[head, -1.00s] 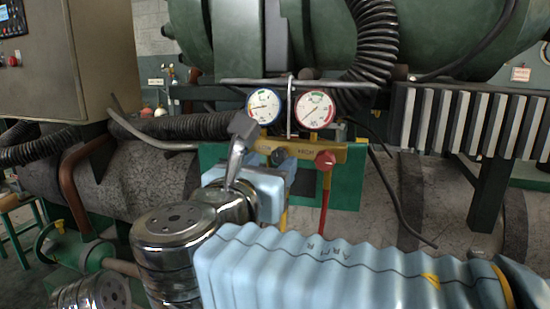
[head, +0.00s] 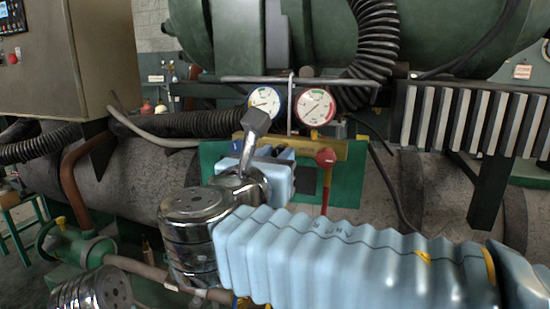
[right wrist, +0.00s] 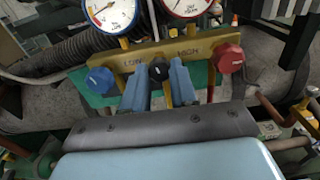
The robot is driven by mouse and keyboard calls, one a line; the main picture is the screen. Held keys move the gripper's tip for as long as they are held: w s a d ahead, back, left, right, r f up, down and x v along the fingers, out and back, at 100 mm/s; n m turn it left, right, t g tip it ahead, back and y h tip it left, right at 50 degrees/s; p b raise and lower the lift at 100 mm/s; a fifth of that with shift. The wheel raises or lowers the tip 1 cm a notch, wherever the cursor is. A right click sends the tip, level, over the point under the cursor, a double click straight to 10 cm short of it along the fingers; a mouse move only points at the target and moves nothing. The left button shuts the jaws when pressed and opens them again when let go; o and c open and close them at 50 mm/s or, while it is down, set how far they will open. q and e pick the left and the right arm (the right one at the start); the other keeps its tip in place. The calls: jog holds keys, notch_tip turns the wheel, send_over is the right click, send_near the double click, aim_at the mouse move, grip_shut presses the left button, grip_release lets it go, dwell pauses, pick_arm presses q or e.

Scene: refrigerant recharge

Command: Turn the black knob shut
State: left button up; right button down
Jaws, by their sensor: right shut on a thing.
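The black knob (right wrist: 158,70) sits in the middle of the yellow manifold (right wrist: 150,57), between the blue knob (right wrist: 100,80) and the red knob (right wrist: 228,58). My right gripper (right wrist: 160,79) has its two light blue fingers on either side of the black knob, shut on it. In the head view the right gripper (head: 275,158) reaches up to the manifold (head: 309,146), and it and the wrist hide the black knob. The red knob (head: 326,157) shows to its right. My left gripper is not in view.
A blue gauge (head: 264,101) and a red gauge (head: 315,107) stand above the manifold. A green panel (head: 345,185) is behind it. A black corrugated hose (head: 377,40) and a finned block (head: 475,118) lie to the right. A grey cabinet (head: 75,60) stands at left.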

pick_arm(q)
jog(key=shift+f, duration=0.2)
pick_arm(e)
jog(key=shift+f+m, duration=0.1)
jog(key=shift+m, duration=0.2)
pick_arm(q)
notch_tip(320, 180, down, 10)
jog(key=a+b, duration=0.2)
jog(key=b, duration=0.8)
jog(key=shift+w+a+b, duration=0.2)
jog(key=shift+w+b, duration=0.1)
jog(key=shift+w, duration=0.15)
pick_arm(e)
jog(key=m, duration=1.9)
jog(key=shift+m, duration=0.3)
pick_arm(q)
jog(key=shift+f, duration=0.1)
pick_arm(e)
jog(key=c, duration=0.9)
grip_release()
